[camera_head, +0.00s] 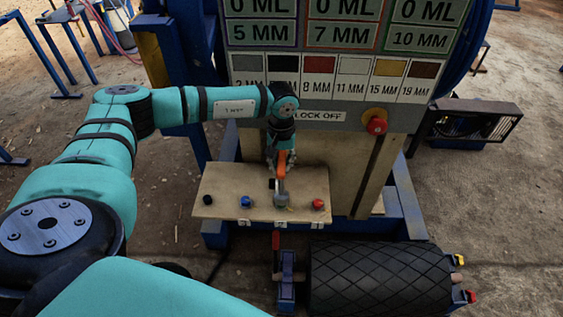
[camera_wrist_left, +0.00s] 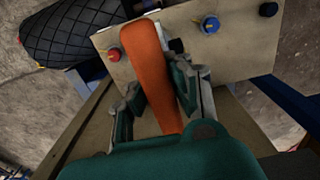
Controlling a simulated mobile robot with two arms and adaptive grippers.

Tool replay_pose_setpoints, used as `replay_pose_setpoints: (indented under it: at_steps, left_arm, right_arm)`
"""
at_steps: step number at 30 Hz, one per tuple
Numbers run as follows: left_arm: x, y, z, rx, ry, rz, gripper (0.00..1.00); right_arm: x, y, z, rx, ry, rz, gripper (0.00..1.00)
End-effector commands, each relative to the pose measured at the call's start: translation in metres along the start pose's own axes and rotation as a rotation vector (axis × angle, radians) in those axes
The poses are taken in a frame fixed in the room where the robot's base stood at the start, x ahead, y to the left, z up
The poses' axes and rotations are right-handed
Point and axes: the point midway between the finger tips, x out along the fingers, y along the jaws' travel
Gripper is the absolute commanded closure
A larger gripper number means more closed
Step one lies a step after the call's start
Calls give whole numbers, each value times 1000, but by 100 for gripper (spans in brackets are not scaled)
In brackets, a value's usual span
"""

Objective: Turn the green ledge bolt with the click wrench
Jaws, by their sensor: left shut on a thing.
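The click wrench, with an orange handle (camera_head: 281,168), is held in my left gripper (camera_head: 280,154) above the pale wooden ledge (camera_head: 231,184). In the left wrist view the orange handle (camera_wrist_left: 152,75) runs between the two fingers of my left gripper (camera_wrist_left: 155,92), which are shut on it. The wrench's grey head (camera_head: 281,200) is at the ledge's front edge, between a blue bolt (camera_head: 245,202) and a red bolt (camera_head: 318,204). I cannot make out the green bolt; the wrench head covers that spot. My right gripper is not in view.
A black bolt (camera_head: 208,199) is at the ledge's left end. A ribbed black roller (camera_head: 380,280) lies below the ledge. A panel with size labels (camera_head: 330,60) and a red stop button (camera_head: 376,124) rise behind. Open dirt floor lies to the left.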

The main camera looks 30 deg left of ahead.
Motion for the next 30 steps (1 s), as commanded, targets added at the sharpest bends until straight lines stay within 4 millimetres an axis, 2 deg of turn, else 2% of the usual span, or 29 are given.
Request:
replay_pose_setpoints:
  at_steps: [18,30]
  left_arm:
    - [21,1,0,0,1,2,100]
    - [25,1,0,0,1,2,100]
  right_arm:
    - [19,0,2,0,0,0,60]
    - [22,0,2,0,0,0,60]
